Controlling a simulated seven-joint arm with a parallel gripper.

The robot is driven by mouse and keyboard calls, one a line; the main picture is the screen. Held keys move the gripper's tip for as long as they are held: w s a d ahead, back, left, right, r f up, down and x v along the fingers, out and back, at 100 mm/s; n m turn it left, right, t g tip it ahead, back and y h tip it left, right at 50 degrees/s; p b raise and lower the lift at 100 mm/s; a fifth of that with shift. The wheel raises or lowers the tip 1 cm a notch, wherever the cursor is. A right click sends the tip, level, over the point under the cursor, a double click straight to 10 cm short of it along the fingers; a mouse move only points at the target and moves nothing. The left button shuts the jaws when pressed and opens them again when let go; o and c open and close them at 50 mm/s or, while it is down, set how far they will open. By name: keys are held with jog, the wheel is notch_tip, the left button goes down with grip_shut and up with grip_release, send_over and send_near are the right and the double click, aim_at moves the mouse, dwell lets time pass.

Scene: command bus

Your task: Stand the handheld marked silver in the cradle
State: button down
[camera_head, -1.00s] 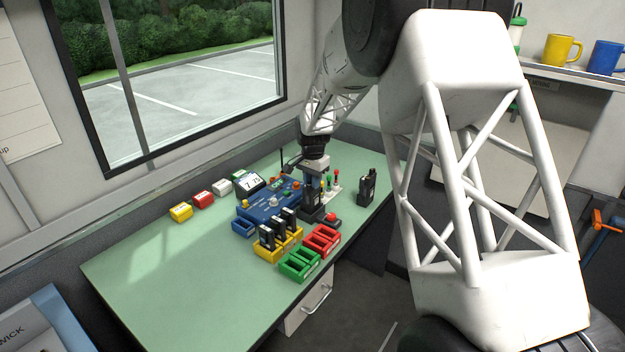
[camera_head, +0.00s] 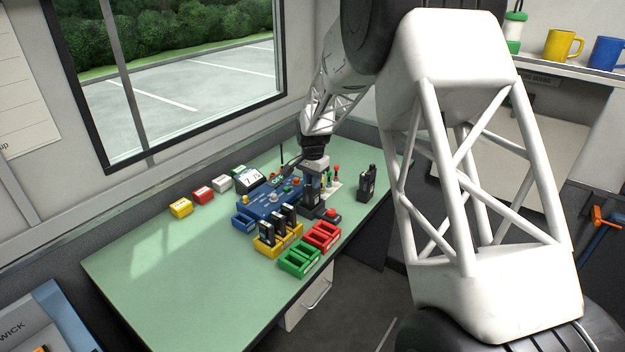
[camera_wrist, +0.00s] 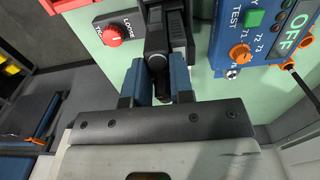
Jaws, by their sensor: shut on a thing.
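My gripper (camera_head: 312,188) points down at the cradle beside the blue panel. In the wrist view its blue fingers (camera_wrist: 162,86) are shut on a black handheld (camera_wrist: 159,62). The handheld's silver mark cannot be read. The black cradle (camera_head: 318,213) is under and around the handheld's lower end; the fingers partly hide it. I cannot tell whether the handheld is fully seated. A red knob with a "LOOSE" label (camera_wrist: 113,32) is beside the cradle.
Several black handhelds stand in a yellow rack (camera_head: 266,249). An empty green tray (camera_head: 300,262) and red tray (camera_head: 322,237) are in front.

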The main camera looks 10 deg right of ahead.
jog(key=c, duration=0.9)
grip_release()
jog(key=shift+o, duration=0.4)
jog(key=shift+o, duration=1.1)
jog(key=shift+r, duration=0.1)
jog(key=shift+r, duration=3.35)
